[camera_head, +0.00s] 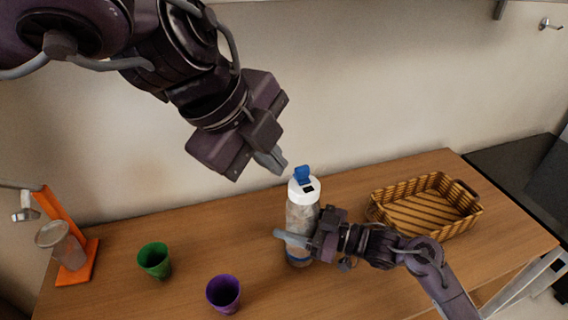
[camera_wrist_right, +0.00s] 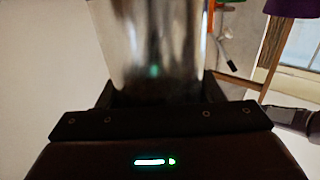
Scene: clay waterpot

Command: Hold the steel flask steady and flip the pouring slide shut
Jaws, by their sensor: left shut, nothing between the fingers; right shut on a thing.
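The steel flask (camera_head: 301,218) stands upright on the wooden table, with a white lid and a blue base band. Its blue pouring slide (camera_head: 302,174) sticks up from the lid. My right gripper (camera_head: 296,240) is shut on the flask's body from the right side. The flask's body (camera_wrist_right: 152,45) also fills the middle of the right wrist view, between the fingers. My left gripper (camera_head: 275,163) is shut and empty, with its fingertips just above and left of the pouring slide, seemingly apart from it.
A green cup (camera_head: 154,261) and a purple cup (camera_head: 223,294) stand left of the flask. A woven basket (camera_head: 424,207) is at the right. An orange stand (camera_head: 88,262) with a clear cup (camera_head: 62,245) is at the far left. The wall is behind the table.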

